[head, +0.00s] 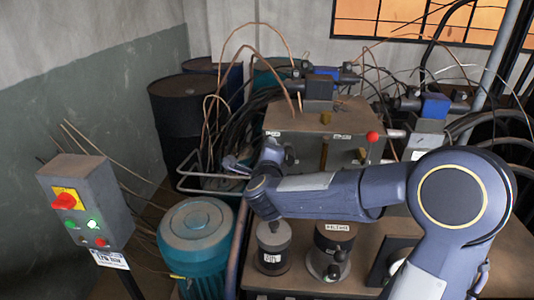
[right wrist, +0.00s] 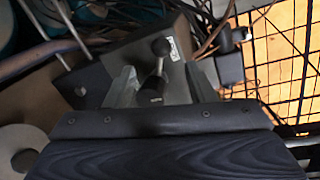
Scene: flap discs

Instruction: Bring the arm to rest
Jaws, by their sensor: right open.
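My right arm (head: 330,195) comes in from the right in the head view and reaches left across the workbench, its wrist in front of the metal box (head: 290,118). My right gripper (right wrist: 160,70) shows in the right wrist view with its two grey fingers apart. A lever with a black ball knob (right wrist: 161,47) shows between the fingers in that picture; I cannot tell whether they touch it. In the head view the fingertips are hard to make out. My left gripper is not in view.
A control box (head: 88,205) with a red button stands at left, beside a teal motor (head: 197,235). Dark drums (head: 182,110) stand behind. Two grey cylinders (head: 273,245) (head: 331,250) are on the bench below my forearm. Cables and hoses crowd the back.

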